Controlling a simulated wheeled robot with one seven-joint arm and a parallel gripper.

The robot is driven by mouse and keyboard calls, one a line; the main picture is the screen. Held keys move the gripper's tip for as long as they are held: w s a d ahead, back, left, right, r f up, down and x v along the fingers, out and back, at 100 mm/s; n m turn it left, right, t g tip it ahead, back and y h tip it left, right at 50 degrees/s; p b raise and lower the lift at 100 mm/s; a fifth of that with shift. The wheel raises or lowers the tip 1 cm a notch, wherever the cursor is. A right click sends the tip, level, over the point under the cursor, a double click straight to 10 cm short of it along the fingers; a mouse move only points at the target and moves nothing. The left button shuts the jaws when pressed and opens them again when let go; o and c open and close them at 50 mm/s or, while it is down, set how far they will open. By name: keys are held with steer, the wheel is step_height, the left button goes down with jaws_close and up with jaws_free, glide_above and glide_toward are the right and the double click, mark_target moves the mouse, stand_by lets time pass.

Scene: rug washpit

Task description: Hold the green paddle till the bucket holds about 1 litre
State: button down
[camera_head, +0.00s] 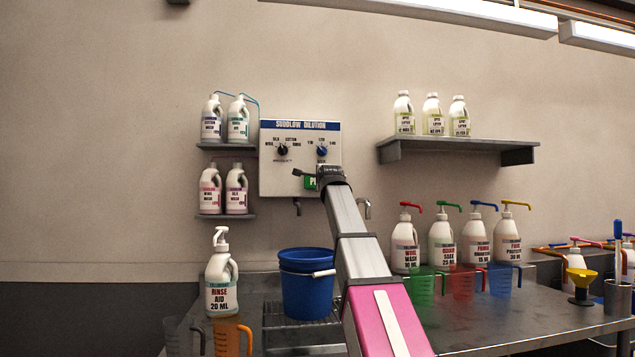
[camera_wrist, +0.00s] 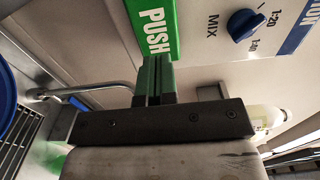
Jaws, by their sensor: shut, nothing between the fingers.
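The green paddle (camera_head: 310,183) is on the front of the white dilution panel (camera_head: 272,172), mostly behind my gripper. In the wrist view the paddle (camera_wrist: 149,25) shows large with the word PUSH. My gripper (camera_wrist: 152,64) is shut and empty, its fingertips at the paddle's lower edge; they look to meet it, but I cannot tell whether they press it in. The blue bucket (camera_head: 307,292) stands upright on the sink grating, below the panel's left spout (camera_head: 297,206). Its inside and water level are hidden, and no stream is visible. Its rim (camera_wrist: 6,92) shows at the wrist view's left edge.
Two knobs, the left (camera_head: 282,150) and the right (camera_head: 321,150), sit above the paddle. A second spout (camera_head: 365,208) is right of my arm. Pump bottles and coloured jugs crowd the counter (camera_head: 490,325) at right. A rinse aid bottle (camera_head: 221,280) stands left of the bucket.

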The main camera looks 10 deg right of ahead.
steer(key=s, duration=0.6)
steer(key=shift+s, duration=0.25)
